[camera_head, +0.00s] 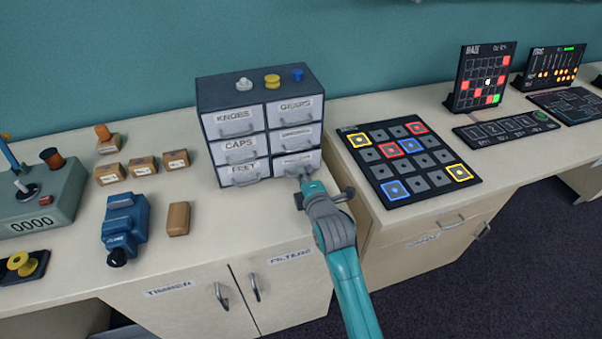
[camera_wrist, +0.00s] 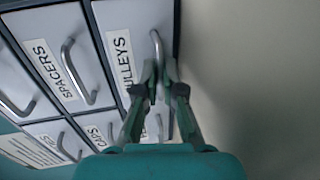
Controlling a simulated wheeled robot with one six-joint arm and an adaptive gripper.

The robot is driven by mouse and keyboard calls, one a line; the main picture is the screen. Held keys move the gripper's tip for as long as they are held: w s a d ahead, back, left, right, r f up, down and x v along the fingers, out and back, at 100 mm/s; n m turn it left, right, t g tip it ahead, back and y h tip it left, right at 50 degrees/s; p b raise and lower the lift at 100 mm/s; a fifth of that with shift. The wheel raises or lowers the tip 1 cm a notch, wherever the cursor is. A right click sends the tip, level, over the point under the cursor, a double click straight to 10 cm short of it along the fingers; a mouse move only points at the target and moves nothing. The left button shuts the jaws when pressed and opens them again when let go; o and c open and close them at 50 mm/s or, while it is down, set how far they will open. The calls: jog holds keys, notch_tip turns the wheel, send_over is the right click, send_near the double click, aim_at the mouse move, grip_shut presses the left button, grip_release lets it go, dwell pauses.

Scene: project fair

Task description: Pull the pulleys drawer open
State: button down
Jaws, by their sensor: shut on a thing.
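The pulleys drawer (camera_head: 285,169) is the bottom right drawer of a small grey cabinet (camera_head: 217,94) on the counter. Its PULLEYS label and curved metal handle (camera_wrist: 155,41) show in the wrist view, where the drawer front (camera_wrist: 111,18) is partly covered by my gripper. My gripper (camera_head: 304,177) is at this drawer from the front right. In the wrist view my gripper's two fingers (camera_wrist: 163,77) are shut on the handle. The drawer front looks about flush with the drawers beside it.
The other drawers, such as the spacers drawer (camera_wrist: 50,65), look shut. Knobs and a gear stand on the cabinet top. A dark tile board (camera_head: 410,160) lies close on the right. A blue device (camera_head: 125,222) and brown block (camera_head: 178,218) lie left. Counter before the cabinet is clear.

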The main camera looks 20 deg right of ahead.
jog(key=v, duration=0.3)
jog(key=f+v, duration=0.1)
jog(key=v, duration=0.2)
jog(key=f+v, duration=0.1)
jog(key=v, duration=0.2)
jog(key=shift+s, duration=0.55)
jog(key=c, duration=1.6)
grip_release()
jog(key=shift+s, duration=0.1)
jog(key=v, duration=1.1)
jog(key=shift+s+r, duration=0.15)
jog(key=shift+s, duration=0.2)
